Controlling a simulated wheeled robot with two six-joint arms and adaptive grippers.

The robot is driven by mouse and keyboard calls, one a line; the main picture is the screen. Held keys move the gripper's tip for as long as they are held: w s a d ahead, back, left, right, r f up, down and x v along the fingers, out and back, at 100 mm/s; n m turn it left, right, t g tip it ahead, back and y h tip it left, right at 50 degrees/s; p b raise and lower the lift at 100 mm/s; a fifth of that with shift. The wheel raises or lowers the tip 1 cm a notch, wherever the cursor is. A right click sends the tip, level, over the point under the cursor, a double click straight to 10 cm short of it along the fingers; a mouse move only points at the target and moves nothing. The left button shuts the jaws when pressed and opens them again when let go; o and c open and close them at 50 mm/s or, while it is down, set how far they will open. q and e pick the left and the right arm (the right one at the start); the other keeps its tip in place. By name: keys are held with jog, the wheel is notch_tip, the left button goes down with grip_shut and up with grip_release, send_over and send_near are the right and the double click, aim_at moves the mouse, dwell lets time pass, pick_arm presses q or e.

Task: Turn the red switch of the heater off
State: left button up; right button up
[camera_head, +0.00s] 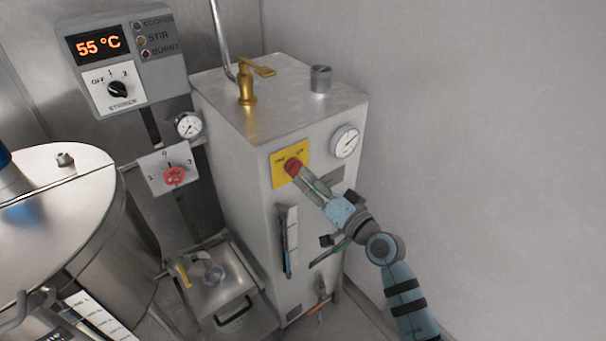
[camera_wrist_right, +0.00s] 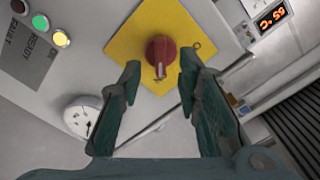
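The heater is a grey metal box (camera_head: 235,150) in the middle of the head view. Its red switch (camera_head: 292,166) sits on a yellow plate (camera_head: 278,180) on the front face. In the right wrist view the red switch (camera_wrist_right: 160,50) is near the top centre, on the yellow plate (camera_wrist_right: 135,35), with its pale pointer mark toward the gripper. My right gripper (camera_head: 308,181) reaches the switch from the lower right. In the wrist view the right gripper (camera_wrist_right: 160,72) is open, its fingertips on either side of the switch with gaps visible. My left gripper is not in view.
A round gauge (camera_head: 345,141) is beside the plate. A brass valve (camera_head: 248,85) and grey cap (camera_head: 320,79) stand on the heater. A bare wall is right.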

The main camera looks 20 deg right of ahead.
aim_at(295, 168)
jog(key=x, duration=0.3)
jog(key=shift+w+a, duration=0.15)
jog(key=shift+w, duration=0.1)
grip_shut()
